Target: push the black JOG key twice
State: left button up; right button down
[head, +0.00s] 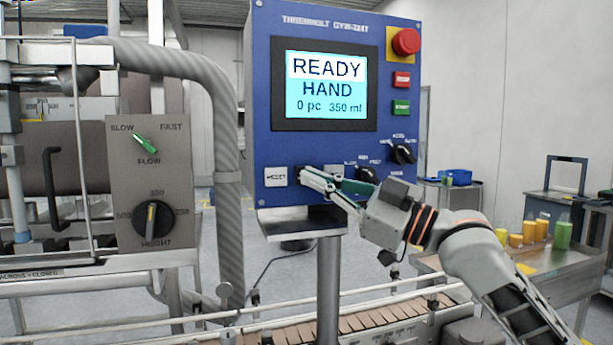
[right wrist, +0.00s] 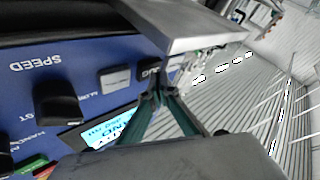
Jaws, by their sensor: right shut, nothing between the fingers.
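The blue control panel (head: 262,130) faces me with its lit screen (head: 324,82) reading READY, HAND, 0 pc, 350 ml. My right gripper (head: 305,180) is shut and empty, its fingertips at the panel's lower row of keys. The black JOG key (right wrist: 149,74) shows in the right wrist view just beyond the fingertips (right wrist: 160,95); in the head view the fingers mostly cover it. I cannot tell whether they touch it. A white key (head: 275,176) sits to the left of the fingertips in the head view. My left gripper is not in view.
Black rotary knobs (head: 402,153) are to the right of the fingers, under the red emergency button (head: 405,41), red key (head: 401,79) and green key (head: 401,107). A metal ledge (head: 300,221) juts out below the panel. A conveyor (head: 370,321) runs along the bottom.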

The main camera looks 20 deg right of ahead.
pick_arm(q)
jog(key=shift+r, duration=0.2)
pick_arm(e)
jog(key=shift+w, duration=0.4)
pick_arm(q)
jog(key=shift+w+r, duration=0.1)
pick_arm(e)
jog(key=shift+s, duration=0.1)
dwell(0.4)
jog(key=shift+s+p, duration=0.55)
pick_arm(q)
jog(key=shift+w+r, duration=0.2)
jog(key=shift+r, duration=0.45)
pick_arm(e)
jog(key=shift+s, duration=0.2)
jog(key=shift+s+r+p, duration=0.1)
jog(key=shift+s+p, duration=0.5)
jog(key=shift+s, duration=0.45)
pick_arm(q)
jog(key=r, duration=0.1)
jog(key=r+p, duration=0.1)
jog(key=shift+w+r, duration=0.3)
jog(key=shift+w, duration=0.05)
pick_arm(e)
jog(key=s, duration=0.3)
jog(key=shift+d, duration=0.1)
